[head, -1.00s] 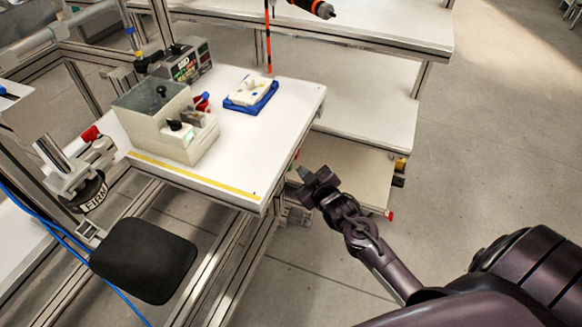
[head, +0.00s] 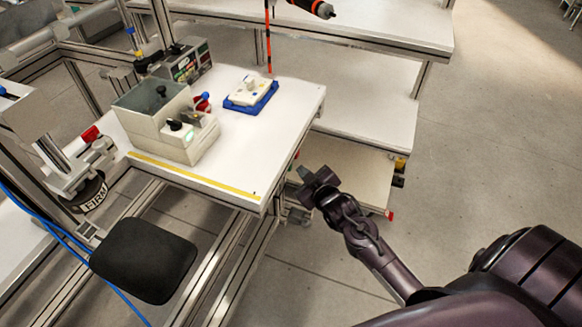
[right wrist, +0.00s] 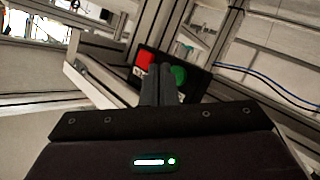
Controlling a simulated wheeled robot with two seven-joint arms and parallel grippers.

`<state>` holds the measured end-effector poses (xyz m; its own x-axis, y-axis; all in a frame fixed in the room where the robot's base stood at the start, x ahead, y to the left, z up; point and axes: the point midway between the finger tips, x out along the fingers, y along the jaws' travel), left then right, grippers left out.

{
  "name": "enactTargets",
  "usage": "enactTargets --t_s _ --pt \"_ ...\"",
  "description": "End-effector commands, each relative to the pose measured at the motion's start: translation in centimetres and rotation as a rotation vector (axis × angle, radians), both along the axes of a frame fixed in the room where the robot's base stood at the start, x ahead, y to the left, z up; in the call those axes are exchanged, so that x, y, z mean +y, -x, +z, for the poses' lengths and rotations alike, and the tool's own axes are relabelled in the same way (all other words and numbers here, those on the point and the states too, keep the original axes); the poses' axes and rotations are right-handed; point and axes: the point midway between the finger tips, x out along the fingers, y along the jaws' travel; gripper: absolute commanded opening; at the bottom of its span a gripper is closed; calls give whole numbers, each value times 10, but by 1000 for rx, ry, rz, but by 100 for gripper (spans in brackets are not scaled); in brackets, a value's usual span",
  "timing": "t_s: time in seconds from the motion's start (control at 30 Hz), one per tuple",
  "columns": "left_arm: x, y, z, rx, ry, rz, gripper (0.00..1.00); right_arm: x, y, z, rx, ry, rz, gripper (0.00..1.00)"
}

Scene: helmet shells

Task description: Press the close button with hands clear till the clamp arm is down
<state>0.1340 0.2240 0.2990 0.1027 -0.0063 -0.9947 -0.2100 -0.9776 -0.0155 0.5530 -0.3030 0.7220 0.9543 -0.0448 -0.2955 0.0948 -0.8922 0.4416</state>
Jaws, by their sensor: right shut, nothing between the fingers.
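My right gripper (head: 305,176) is shut and empty at the table's front right corner, low beside the frame. In the right wrist view its fingers (right wrist: 160,78) point at a dark button panel (right wrist: 200,88). A red button (right wrist: 145,61) shows left of the fingers and a green button (right wrist: 179,74) right of them, partly covered. I cannot tell whether the fingertips touch the green button. On the table, a pale grey box fixture (head: 158,122) has a low part at its right with a dark knob and a small green light (head: 190,134). My left gripper is out of view.
A blue tray (head: 258,105) with a white part (head: 250,92) stands on the white table (head: 285,115), right of the fixture. A display unit (head: 187,62) is behind. An orange-tipped tool (head: 312,7) hangs above.

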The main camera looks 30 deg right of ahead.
Motion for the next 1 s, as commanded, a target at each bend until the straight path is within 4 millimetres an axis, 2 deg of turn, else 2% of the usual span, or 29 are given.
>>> enactTargets --t_s 1.0 --pt "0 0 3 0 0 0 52 6 -7 0 0 0 0 0"
